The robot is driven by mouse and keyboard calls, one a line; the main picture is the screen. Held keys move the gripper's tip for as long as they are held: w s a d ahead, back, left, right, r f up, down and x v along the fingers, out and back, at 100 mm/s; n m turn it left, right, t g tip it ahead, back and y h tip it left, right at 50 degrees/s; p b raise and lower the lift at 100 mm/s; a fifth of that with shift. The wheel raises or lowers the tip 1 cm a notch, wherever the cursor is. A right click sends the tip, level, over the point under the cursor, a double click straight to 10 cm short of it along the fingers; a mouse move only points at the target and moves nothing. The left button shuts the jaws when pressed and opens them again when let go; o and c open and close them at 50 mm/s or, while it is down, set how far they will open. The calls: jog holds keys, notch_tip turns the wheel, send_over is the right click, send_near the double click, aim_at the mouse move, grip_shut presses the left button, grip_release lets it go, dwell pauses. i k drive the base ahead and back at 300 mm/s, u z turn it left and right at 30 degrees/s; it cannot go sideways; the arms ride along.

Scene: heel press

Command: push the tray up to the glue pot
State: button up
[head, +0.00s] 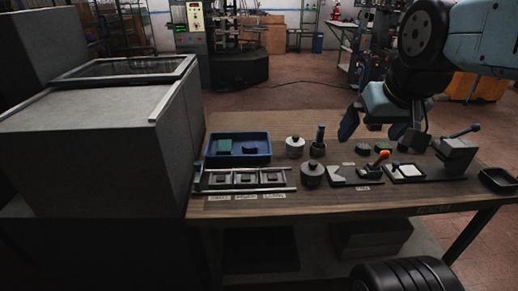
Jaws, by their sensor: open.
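A blue tray (237,159) sits at the back left of the wooden bench, with a green block and a dark piece in it. Right of it, across a narrow gap, stands a silver pot (295,150) with a dark lid. A dark pot with an upright blue handle (318,147) stands beside that, and a grey lidded pot (312,177) stands nearer the front. I cannot tell for sure which one is the glue pot. My gripper (378,140) is open and empty, above the right half of the bench, well right of the tray and pots.
A rack with several labelled slots (243,189) lies in front of the blue tray. Fixtures with an orange knob (384,154) and a clamp (457,155) stand on the right, with a small black tray (498,180) at the edge. A large grey cabinet (90,150) borders the bench's left.

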aim_at(261, 138)
jog(key=u, duration=0.35)
jog(key=i, duration=0.85)
jog(key=u, duration=0.4)
